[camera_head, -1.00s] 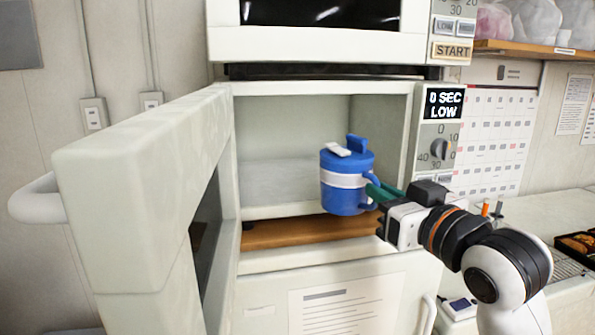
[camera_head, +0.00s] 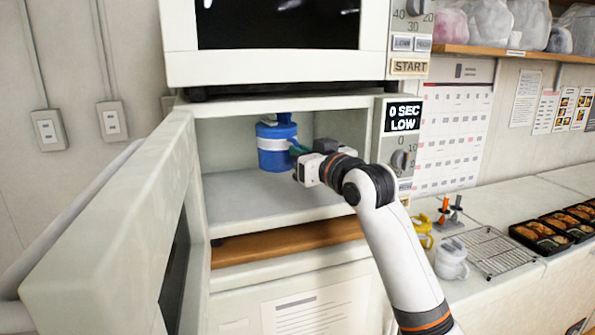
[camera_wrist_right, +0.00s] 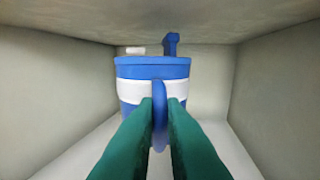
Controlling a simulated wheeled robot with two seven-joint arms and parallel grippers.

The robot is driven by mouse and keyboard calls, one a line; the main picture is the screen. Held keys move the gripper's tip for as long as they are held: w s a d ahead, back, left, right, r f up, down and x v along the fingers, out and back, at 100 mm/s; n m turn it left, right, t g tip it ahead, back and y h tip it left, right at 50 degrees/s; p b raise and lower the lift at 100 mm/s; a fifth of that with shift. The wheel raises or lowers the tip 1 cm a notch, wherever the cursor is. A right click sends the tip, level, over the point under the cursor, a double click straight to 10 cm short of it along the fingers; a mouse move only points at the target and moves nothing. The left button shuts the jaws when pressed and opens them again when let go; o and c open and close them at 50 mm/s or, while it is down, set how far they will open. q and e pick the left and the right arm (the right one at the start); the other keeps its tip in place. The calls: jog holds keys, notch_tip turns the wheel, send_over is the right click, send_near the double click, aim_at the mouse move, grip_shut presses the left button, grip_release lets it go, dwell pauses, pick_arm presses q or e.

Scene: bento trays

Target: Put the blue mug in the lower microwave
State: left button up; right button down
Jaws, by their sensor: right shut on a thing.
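The blue mug (camera_head: 275,160) with a white band and a lid is inside the open lower microwave (camera_head: 230,222). It also shows upright in the right wrist view (camera_wrist_right: 135,72), with the cavity walls on both sides. My right gripper (camera_head: 298,150) is shut on its handle, and the green fingers (camera_wrist_right: 160,112) lie on either side of the handle. The mug appears held above the cavity floor, near the ceiling. The microwave door (camera_head: 125,215) stands wide open on the left. My left gripper is not in view.
An upper microwave (camera_head: 280,65) sits above, closed. A counter at right holds a yellow mug (camera_head: 422,232), a white mug (camera_head: 452,262), a wire rack (camera_head: 500,248) and bento trays (camera_head: 545,237). A shelf with bags is above it.

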jog(key=shift+w+a+r, duration=0.15)
jog(key=shift+w, duration=0.3)
jog(key=shift+w+a+r, duration=0.15)
jog(key=shift+w, duration=0.25)
jog(key=shift+w+a+f+p, duration=0.15)
jog(key=shift+f+p, duration=0.15)
jog(key=shift+f, duration=0.3)
jog(key=shift+w+d+f+p, duration=0.1)
jog(key=shift+f+p, duration=0.2)
jog(key=shift+f, duration=0.3)
notch_tip(320, 180, down, 4)
jog(key=shift+s+f+p, duration=0.1)
jog(key=shift+f+p, duration=0.05)
jog(key=shift+p, duration=0.75)
jog(key=shift+w+f+p, duration=0.1)
jog(key=shift+w+p, duration=0.1)
jog(key=shift+p, duration=0.2)
jog(key=shift+f, duration=0.25)
jog(key=shift+f, duration=0.15)
jog(key=c, duration=1.5)
grip_release()
jog(key=shift+f, duration=0.15)
